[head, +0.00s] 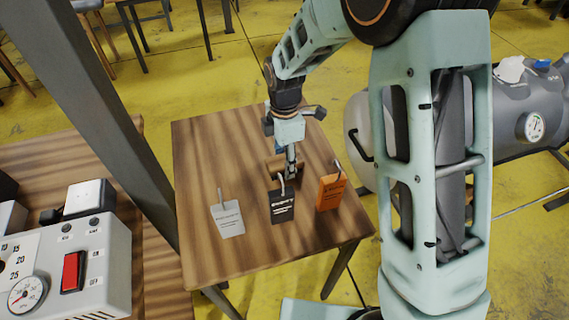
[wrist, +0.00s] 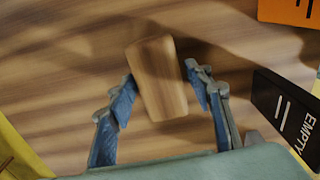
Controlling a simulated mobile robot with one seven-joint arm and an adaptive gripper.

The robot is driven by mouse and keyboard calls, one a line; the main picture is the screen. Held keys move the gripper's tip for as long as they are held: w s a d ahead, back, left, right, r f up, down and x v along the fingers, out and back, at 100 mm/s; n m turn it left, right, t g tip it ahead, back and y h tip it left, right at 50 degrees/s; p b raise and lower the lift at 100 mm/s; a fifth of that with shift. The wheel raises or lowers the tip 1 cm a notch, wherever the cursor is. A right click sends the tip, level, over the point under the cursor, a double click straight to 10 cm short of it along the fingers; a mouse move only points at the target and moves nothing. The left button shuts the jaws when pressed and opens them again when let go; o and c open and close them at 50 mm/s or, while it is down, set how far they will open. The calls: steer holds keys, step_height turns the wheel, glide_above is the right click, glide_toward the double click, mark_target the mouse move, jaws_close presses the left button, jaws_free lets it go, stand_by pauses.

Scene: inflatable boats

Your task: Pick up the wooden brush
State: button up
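The wooden brush shows in the wrist view as a plain brown block (wrist: 158,80), lying on the wooden table (head: 210,150). My gripper (wrist: 163,84) is open, with one blue-padded finger on each side of the block. A small gap shows on the right; the left fingertip is very close to the block, and I cannot tell whether it touches. In the head view my gripper (head: 287,172) points down at the table behind the tags and hides most of the brush.
A grey tag (head: 228,218), a black tag (head: 282,205) and an orange tag (head: 330,192) stand in front of my gripper. A grey tank (head: 500,120) with a gauge is at the right. A control box (head: 65,265) is at the left. The table's left side is clear.

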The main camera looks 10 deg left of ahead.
mark_target(284, 159)
steer(key=c, duration=0.9)
step_height(284, 159, up, 10)
steer(key=shift+r+p, duration=0.1)
steer(key=shift+p, duration=0.2)
